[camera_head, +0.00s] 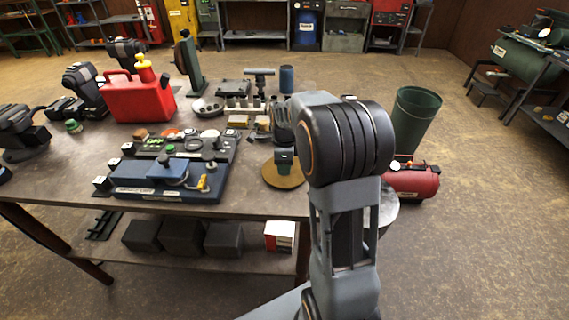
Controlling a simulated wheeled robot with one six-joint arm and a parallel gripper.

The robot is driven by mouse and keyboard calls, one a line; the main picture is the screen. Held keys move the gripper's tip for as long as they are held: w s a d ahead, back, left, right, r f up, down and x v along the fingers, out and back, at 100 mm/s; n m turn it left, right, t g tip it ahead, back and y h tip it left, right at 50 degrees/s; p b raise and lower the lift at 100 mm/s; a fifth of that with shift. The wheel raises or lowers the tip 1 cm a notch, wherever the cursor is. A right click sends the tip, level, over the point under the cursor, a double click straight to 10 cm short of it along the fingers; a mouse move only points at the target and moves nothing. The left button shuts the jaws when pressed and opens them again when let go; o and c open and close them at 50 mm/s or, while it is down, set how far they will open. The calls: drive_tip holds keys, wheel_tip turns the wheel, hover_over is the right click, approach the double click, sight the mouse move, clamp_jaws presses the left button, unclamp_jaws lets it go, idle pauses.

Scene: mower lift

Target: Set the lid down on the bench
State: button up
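A round tan disc (280,175), which may be the lid, is directly below the end of my arm near the bench's right front corner. My gripper (284,158) points down over the disc. I cannot tell whether it touches or holds it, or whether the disc rests on the bench. The fingers are too small and partly hidden by my arm to show if they are open or shut. The bench (60,185) has a bare top at its left front.
A blue fixture (150,190) with a knobbed block sits left of the disc. Behind it are a dark tray of parts (215,150), small blocks and a red fuel can (135,98). A green bin (412,115) and a red tank (412,182) stand on the floor at right.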

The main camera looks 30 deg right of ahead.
drive_tip(key=shift+o, duration=0.8)
wheel_tip(320, 180, up, 12)
drive_tip(key=s+a+f+n+t, duration=0.2)
drive_tip(key=s+a+n, duration=0.3)
drive_tip(key=s+n, duration=0.3)
drive_tip(key=s+a+f+n+t, duration=0.1)
drive_tip(key=s+a+f+n, duration=0.1)
drive_tip(key=s+a+n, duration=0.3)
drive_tip(key=s+n, duration=0.4)
drive_tip(key=n, duration=0.7)
drive_tip(key=shift+s+a+f+t, duration=0.2)
drive_tip(key=shift+s+f+t, duration=0.05)
drive_tip(key=shift+f+t, duration=0.15)
